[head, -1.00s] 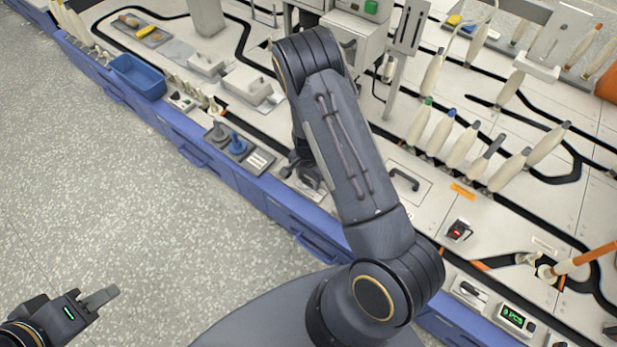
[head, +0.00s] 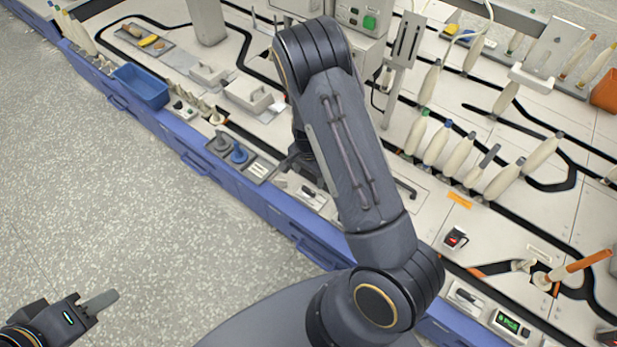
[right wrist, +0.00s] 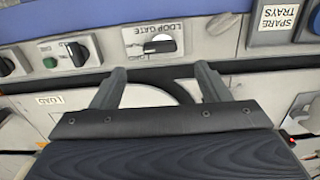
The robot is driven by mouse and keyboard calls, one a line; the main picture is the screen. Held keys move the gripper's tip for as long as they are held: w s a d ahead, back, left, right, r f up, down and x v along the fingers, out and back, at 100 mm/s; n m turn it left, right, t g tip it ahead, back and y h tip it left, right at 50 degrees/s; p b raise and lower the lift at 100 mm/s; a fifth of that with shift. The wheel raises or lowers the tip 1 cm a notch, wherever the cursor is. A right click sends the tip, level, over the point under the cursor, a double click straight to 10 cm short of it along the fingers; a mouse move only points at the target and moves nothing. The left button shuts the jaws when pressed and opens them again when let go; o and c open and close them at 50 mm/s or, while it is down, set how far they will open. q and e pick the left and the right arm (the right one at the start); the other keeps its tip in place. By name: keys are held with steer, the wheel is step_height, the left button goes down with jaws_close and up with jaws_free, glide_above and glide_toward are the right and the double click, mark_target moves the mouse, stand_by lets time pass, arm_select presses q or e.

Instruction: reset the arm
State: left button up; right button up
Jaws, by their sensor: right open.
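My right arm reaches forward through the middle of the head view and hides most of its own gripper there. In the right wrist view my right gripper (right wrist: 158,84) has its two fingers apart with nothing between them. Beyond the fingertips is the loop gate switch (right wrist: 160,46), a black knob on a light panel, apart from the fingers. The same switch also shows in the head view (head: 309,194). My left gripper (head: 97,302) is at the lower left of the head view, over the floor and holding nothing visible. Its finger gap cannot be made out.
The long workbench carries a blue bin (head: 140,88), a tray with grey and blue knobbed pieces (head: 239,155) and several cream bobbins (head: 437,145). A red-lit switch (head: 455,239) and an orange-tipped rod (head: 588,261) are at right. The floor at left is clear.

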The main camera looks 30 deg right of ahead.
steer(key=shift+r, duration=0.2)
stand_by(0.4)
steer(key=s+a+r+n+t+y, duration=0.15)
steer(key=s+r, duration=0.25)
steer(key=r, duration=0.7)
steer(key=s+a+r+n+t+y, duration=0.1)
steer(key=s+a+r+n+y, duration=0.2)
steer(key=r, duration=0.7)
steer(key=s+a+r+n+t, duration=0.1)
steer(key=s+r+n+t, duration=0.1)
steer(key=s+r+n, duration=0.35)
steer(key=s+a+r+n+t, duration=0.1)
steer(key=s+a+r+n, duration=0.15)
steer(key=s, duration=0.65)
step_height(320, 180, up, 26)
steer(key=p, duration=2.5)
steer(key=shift+s+d+h+p, duration=0.15)
steer(key=shift+d+h+p, duration=0.2)
steer(key=shift+d+p, duration=0.05)
steer(key=shift+m, duration=0.25)
